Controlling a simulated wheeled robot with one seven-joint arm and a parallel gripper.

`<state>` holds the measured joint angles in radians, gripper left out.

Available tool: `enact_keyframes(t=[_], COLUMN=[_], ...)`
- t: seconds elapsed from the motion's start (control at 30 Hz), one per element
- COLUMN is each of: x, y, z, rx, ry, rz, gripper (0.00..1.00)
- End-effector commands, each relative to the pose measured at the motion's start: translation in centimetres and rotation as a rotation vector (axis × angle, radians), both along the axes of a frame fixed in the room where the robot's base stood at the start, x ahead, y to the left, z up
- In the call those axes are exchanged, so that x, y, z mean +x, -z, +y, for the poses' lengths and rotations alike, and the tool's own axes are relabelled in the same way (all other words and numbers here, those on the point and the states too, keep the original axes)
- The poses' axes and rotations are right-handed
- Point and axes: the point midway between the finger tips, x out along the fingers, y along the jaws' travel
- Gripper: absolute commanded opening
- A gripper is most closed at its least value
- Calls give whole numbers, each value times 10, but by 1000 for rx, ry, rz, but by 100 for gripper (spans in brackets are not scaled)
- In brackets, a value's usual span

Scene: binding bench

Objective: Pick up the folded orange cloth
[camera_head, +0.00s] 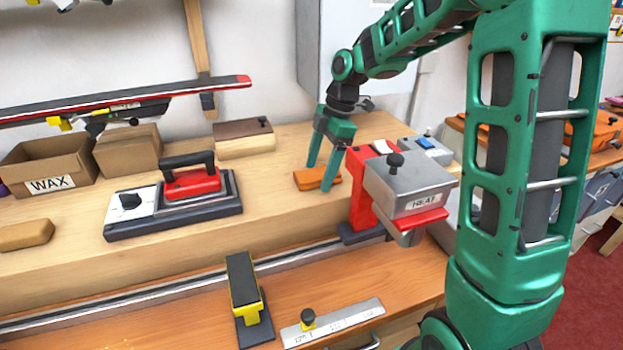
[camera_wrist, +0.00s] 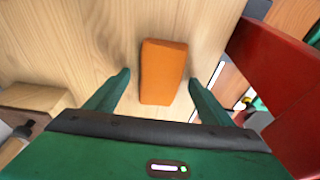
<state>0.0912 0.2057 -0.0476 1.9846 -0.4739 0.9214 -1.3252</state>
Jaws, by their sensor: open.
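The folded orange cloth (camera_head: 312,179) is a small flat block lying on the raised wooden shelf of the bench, left of the red press. It also shows upright in the middle of the wrist view (camera_wrist: 164,72). My gripper (camera_head: 319,179) is open and points down over the cloth. In the wrist view the two green fingers (camera_wrist: 158,82) stand on either side of the cloth's near part, with a gap on each side. Nothing is held. In the head view the right finger covers part of the cloth.
The red press with a grey HEAT head (camera_head: 408,184) stands close to the right of my gripper. A wooden block with a dark top (camera_head: 244,139) is behind left. The wood between is clear.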

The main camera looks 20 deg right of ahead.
Motion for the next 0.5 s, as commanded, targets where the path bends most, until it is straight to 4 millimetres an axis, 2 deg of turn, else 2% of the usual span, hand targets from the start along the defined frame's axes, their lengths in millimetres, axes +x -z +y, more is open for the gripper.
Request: enact_keyframes(t=[0.03,0.07,0.2,0.23,0.3,0.5], x=[0,0,0,0,0,0], y=[0,0,0,0,0,-1], z=[0,0,0,0,0,0], rx=[0,0,0,0,0,0], ry=[0,0,0,0,0,0], rz=[0,0,0,0,0,0], gripper=[75,70,37,31,27,27])
